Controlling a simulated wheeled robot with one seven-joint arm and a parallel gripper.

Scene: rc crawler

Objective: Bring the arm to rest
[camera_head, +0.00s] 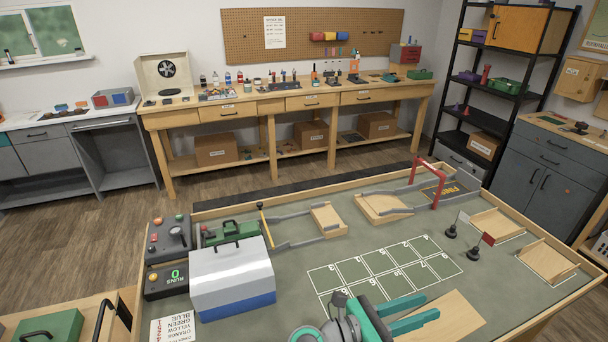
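My arm (345,328) enters at the bottom centre, over the near part of the green-topped course table (230,335). My gripper (430,306) points right, with its two teal fingers apart and nothing visible between them. It appears above a flat wooden board (450,318); the height of the gap cannot be told. Most of the arm lies outside the picture.
A grey-and-blue box (232,285) and control panels (166,240) are at the table's left. A numbered white grid (385,270), a red gate (438,182) and two small flags (475,250) stand beyond my gripper. A workbench (285,100) lines the back wall.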

